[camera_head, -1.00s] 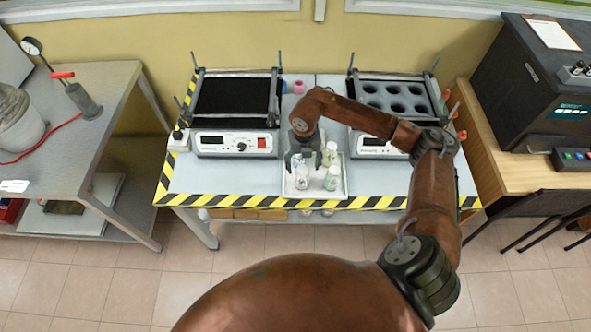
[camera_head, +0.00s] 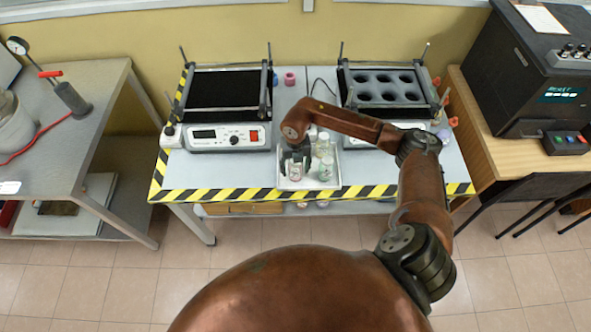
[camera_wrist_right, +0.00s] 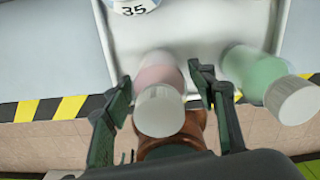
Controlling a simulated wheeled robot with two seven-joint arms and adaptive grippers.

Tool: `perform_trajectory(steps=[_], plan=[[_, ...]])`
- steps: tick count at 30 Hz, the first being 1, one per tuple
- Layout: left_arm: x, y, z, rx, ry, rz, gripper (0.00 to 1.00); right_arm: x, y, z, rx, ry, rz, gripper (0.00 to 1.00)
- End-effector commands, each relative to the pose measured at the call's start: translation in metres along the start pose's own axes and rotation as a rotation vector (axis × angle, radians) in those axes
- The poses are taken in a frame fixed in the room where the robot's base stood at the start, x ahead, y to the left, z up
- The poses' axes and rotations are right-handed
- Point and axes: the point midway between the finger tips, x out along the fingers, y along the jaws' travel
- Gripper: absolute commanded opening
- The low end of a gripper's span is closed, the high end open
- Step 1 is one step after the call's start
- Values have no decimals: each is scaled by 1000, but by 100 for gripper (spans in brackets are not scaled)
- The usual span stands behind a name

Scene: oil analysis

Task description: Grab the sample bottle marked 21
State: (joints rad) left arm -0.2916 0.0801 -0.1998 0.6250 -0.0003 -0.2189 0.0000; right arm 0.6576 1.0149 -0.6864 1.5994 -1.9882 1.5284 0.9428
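The white tray (camera_head: 335,184) on the table holds several small sample bottles. My right gripper (camera_head: 294,163) is pointed down over the tray's left part. In the right wrist view its open fingers (camera_wrist_right: 158,86) stand either side of a pinkish bottle with a white cap (camera_wrist_right: 160,110), with small gaps visible. This bottle also shows at the tray's front left (camera_head: 295,172). A green bottle (camera_wrist_right: 262,78) lies just outside the right finger; a bottle labelled 35 (camera_wrist_right: 132,5) is partly cut off. No number 21 is readable. My left gripper is not in view.
A heater with a black top (camera_head: 228,138) stands left of the tray. A block with round holes (camera_head: 385,88) stands behind right. A dark analyser (camera_head: 530,75) sits on the right bench. The table's front edge has yellow-black tape (camera_head: 230,195).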

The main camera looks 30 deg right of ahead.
Motion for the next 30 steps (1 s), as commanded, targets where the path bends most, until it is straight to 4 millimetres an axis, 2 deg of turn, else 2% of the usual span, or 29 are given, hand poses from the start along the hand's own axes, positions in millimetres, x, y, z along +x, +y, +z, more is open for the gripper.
perform_trajectory(steps=[3,6,17,26,30], plan=[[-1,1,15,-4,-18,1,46,0,0,0,0,0,0,42],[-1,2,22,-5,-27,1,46,0,0,0,0,0,0,36],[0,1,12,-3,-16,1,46,0,0,0,0,0,0,11],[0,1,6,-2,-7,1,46,-3,0,0,0,-1,1,10],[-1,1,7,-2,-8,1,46,-12,0,1,0,-3,1,10]])
